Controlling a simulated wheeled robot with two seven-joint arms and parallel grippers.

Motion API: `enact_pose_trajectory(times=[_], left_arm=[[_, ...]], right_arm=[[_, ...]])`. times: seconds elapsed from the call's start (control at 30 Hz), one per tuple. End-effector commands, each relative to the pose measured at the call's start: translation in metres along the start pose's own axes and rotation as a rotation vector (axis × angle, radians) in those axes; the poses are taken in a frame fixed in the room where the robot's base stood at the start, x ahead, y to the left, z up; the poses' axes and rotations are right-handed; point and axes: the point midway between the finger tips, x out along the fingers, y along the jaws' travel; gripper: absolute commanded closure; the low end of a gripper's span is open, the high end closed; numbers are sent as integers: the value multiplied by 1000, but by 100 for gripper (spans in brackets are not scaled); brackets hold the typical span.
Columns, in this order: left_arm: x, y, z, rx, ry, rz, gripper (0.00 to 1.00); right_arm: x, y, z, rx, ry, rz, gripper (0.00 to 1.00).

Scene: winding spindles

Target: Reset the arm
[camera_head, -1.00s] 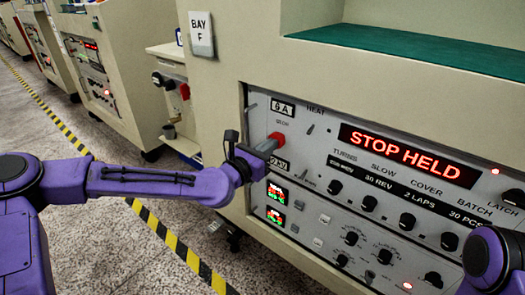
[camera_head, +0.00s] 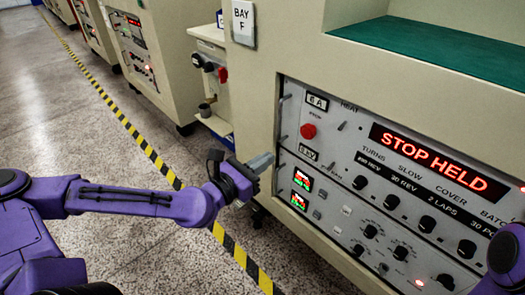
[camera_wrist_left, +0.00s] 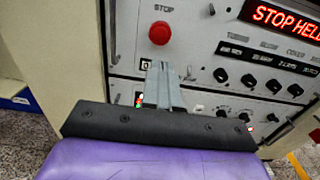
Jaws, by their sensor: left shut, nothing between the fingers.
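My left gripper (camera_head: 262,161) is in front of the lower left part of the machine's control panel, with its fingers together and nothing between them. In the left wrist view the closed fingers (camera_wrist_left: 163,72) point at the panel, below the stop button. The red stop button (camera_head: 308,131) is round and sits near the panel's upper left, apart from the fingers; it also shows in the left wrist view (camera_wrist_left: 159,33). The red display (camera_head: 438,162) reads "STOP HELD". Part of my right arm is at the lower right edge; its gripper is out of view.
Several black knobs (camera_head: 393,209) and small toggles stick out of the panel. A green ledge (camera_head: 440,55) lies above it. A yellow and black floor stripe (camera_head: 150,152) runs along the machines. The floor to the left is clear.

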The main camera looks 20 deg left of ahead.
Motion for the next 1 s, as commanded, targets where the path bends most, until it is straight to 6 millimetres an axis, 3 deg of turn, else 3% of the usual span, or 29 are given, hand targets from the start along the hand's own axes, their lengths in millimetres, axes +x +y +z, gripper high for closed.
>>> enact_pose_trajectory(times=[0.57,0.77,0.87,1.0], left_arm=[[-4,-1,-1,2,0,-3,100],[-4,7,-5,224,22,35,100],[-6,12,-32,406,129,60,100],[-21,-14,-109,709,380,-69,100]], right_arm=[[-5,1,-2,0,0,0,100],[-5,1,-2,0,0,0,100],[-5,1,-2,0,0,0,100],[-5,0,-2,0,0,0,100]])
